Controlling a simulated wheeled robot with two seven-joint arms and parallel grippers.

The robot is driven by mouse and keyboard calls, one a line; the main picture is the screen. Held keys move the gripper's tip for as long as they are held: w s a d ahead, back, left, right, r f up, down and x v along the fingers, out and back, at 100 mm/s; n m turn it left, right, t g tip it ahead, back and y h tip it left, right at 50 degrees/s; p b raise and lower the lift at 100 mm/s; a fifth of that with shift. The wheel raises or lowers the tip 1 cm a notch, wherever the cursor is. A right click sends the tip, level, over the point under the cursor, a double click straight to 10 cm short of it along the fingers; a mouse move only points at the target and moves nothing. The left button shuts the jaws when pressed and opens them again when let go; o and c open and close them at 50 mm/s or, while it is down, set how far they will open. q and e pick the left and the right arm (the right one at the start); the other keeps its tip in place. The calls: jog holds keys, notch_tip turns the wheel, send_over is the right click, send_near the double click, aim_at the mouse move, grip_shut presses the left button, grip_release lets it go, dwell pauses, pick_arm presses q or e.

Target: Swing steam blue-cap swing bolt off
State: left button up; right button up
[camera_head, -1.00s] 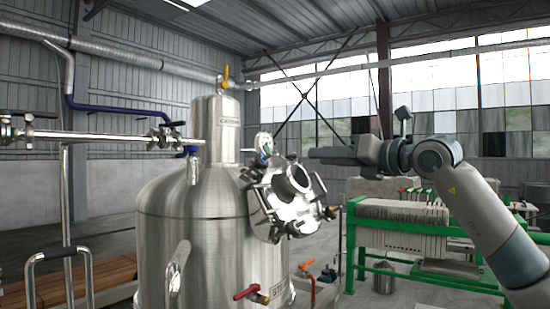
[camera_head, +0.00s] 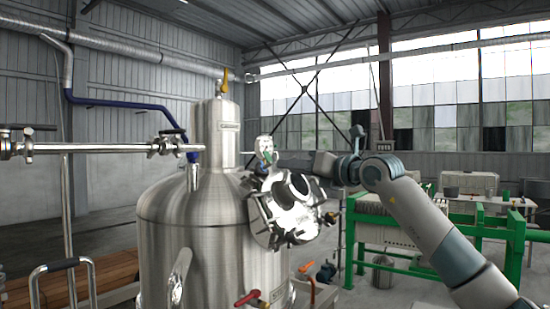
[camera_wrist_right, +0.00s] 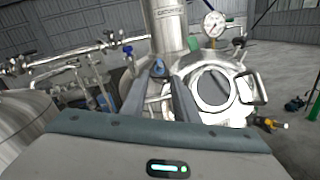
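The steel tank (camera_head: 205,225) stands at the middle left of the head view. Its round manway lid (camera_head: 290,215), ringed by swing bolts, faces forward right; the manway also shows in the wrist view (camera_wrist_right: 215,88). The blue-cap swing bolt (camera_wrist_right: 158,68) shows in the wrist view between my right gripper's fingers, near their tips. My right gripper (camera_wrist_right: 158,80) is open, its two fingers apart on either side of the blue cap; I cannot tell if they touch it. In the head view, my right gripper (camera_head: 292,160) reaches in from the right, just above the lid. My left gripper is not in view.
A pressure gauge (camera_wrist_right: 214,24) stands above the manway, close to my right gripper. A horizontal pipe with valves (camera_head: 90,148) runs at the left. A red-handled valve (camera_head: 247,298) sits low on the tank. A green-framed press (camera_head: 385,235) stands behind right.

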aim_at(270, 165)
jog(key=shift+p+x, duration=1.7)
jog(key=shift+x, duration=1.85)
grip_shut()
